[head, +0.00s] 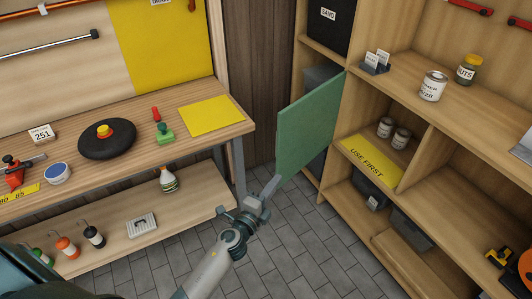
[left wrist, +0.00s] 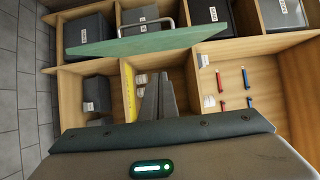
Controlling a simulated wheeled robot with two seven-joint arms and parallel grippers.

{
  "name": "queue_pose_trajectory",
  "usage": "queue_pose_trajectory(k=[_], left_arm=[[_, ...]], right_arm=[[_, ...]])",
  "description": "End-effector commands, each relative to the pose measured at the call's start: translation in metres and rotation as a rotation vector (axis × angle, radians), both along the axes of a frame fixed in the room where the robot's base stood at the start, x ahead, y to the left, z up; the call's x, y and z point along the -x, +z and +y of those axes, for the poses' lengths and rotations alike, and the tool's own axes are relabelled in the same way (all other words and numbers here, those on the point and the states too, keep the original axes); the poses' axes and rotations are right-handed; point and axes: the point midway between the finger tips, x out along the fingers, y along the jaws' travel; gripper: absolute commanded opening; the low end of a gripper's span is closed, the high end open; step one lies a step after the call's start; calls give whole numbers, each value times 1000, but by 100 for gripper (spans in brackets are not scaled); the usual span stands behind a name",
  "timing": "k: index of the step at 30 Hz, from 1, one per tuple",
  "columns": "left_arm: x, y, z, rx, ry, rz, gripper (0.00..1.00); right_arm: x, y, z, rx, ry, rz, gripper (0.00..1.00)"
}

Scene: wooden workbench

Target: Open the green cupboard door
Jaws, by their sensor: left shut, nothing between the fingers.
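The green cupboard door (head: 308,128) stands swung out from the shelf unit, with a dark grey box (head: 318,76) showing in the compartment behind it. In the left wrist view the door (left wrist: 150,44) is seen nearly edge-on, with a grey bar handle (left wrist: 143,22) on its far side. My left gripper (head: 270,187) is shut and empty at the door's lower left corner; I cannot tell whether it touches. Its closed fingers (left wrist: 158,98) point toward the shelves in the left wrist view. My right gripper is not in view.
The wooden workbench (head: 190,97) stands at the left, with a lower shelf (head: 195,203) carrying bottles. The open shelf unit (head: 440,120) at the right holds cans and dark bins. Grey tiled floor (head: 310,240) lies free between them.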

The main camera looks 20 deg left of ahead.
Motion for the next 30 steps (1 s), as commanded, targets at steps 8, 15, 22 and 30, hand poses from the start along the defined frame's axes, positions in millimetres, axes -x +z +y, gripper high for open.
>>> queue_pose_trajectory(k=[8, 15, 22, 30], left_arm=[[0, -1, 0, 0, 0, 0, 0], [-7, -1, 0, 1, 1, 0, 0], [-32, 0, -3, 0, 1, -1, 0], [-78, -1, -9, 2, 0, 0, 0]], right_arm=[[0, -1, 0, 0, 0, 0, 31], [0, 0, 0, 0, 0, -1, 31], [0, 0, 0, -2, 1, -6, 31], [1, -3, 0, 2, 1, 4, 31]])
